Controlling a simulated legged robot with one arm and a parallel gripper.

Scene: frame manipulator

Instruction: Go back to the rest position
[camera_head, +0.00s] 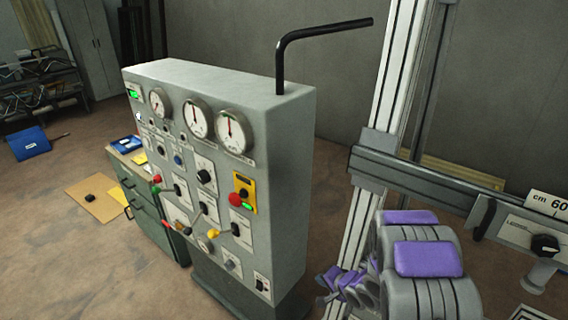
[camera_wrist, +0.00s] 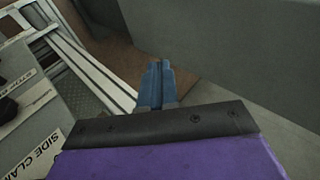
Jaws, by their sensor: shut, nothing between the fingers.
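My gripper (camera_wrist: 155,88) shows in the wrist view as blue fingers close together beyond a black and purple part of my arm. It is shut and holds nothing. In the head view, grey and purple parts of my own arm stand at the lower right, in front of the metal frame. I cannot clearly make out the fingertips there.
A grey control cabinet (camera_head: 285,150) with gauges, knobs and levers stands left of my arm. A metal frame (camera_head: 375,150) with a crossbar and a "cm 60" scale (camera_head: 548,205) is at the right. A green drawer unit (camera_head: 150,205) stands behind the cabinet.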

